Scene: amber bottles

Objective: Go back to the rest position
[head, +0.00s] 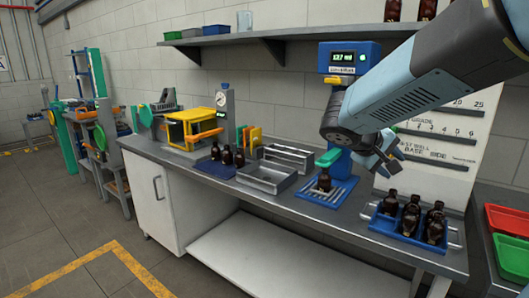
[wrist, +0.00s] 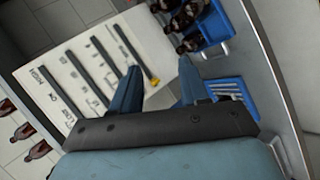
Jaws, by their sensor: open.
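My gripper (head: 380,160) is raised above the bench at the right in the head view, under my blue-grey arm. In the wrist view its two blue fingers (wrist: 158,88) stand apart with nothing between them. Several amber bottles (head: 411,214) stand in a blue tray (head: 384,226) below and to the right of my gripper. One amber bottle (head: 324,179) stands on the blue base of the blue machine (head: 336,60), left of my gripper. Several more amber bottles (head: 227,155) stand on a dark mat further left.
A grey metal bin (head: 266,178) and a yellow machine (head: 193,128) stand on the bench (head: 290,205). A shelf (head: 290,34) with bottles runs along the wall. A grade board (head: 440,145) stands behind my gripper. Red and green bins (head: 508,220) are at far right. Floor at left is clear.

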